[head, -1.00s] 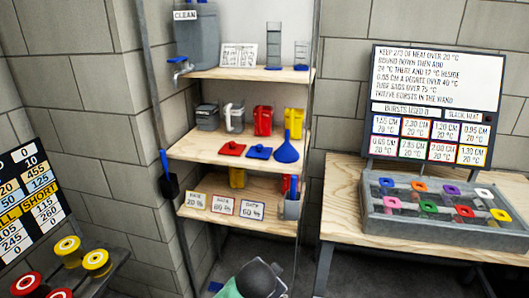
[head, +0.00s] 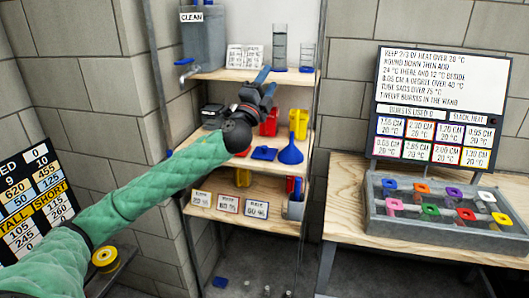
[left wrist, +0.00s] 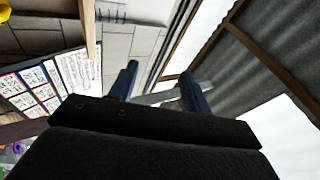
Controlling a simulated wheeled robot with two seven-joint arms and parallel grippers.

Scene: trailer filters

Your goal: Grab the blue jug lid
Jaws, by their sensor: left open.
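A flat blue lid (head: 263,153) with a small knob lies on the middle shelf, between a red lid (head: 238,152) and a blue funnel (head: 290,149). My left gripper (head: 267,81) is raised in front of the upper shelf's edge, above the lid and apart from it, with its fingers pointing up. It is open and empty. The left wrist view also shows the open blue fingers (left wrist: 158,73), with no lid between them. My arm hides part of the middle shelf and part of the red lid. My right gripper is not in view.
A grey CLEAN tank (head: 203,42) and clear cylinders (head: 279,48) stand on the upper shelf (head: 225,75). A workbench (head: 345,195) with a grey tray (head: 430,235) is at right.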

